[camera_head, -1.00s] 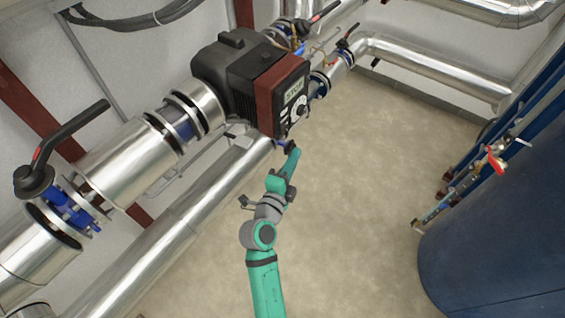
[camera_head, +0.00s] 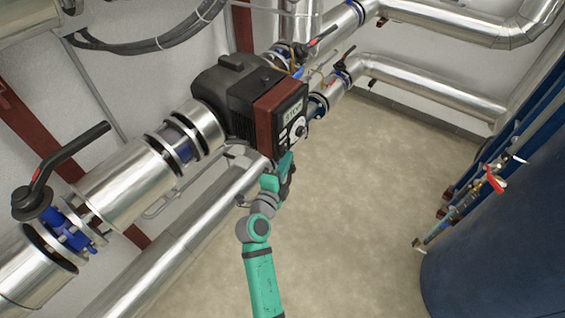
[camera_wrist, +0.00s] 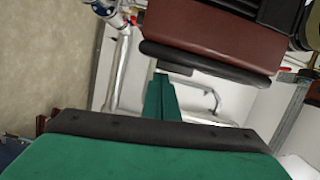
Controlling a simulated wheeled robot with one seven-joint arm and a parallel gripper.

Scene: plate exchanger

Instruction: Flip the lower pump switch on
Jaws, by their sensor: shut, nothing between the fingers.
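One pump (camera_head: 242,95) shows in the head view, a black body with a dark red and black front box. Its front panel (camera_head: 292,115) carries a small display and a round knob; the lettering and the switch position are too small to read for certain. My gripper (camera_head: 289,158) is just below the panel's lower edge, pointing up. In the wrist view my gripper's green fingers (camera_wrist: 161,98) are together with nothing between them. The pump's dark red box (camera_wrist: 210,35) with its black edge is close above them. I cannot tell whether the fingertips touch it. The switch is not visible in the wrist view.
Large silver pipes (camera_head: 125,185) run along the wall to both sides of the pump. A black valve lever (camera_head: 65,158) stands at left. A blue tank (camera_head: 500,240) with a red-handled valve (camera_head: 494,180) is at right. The floor (camera_head: 360,200) between is clear.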

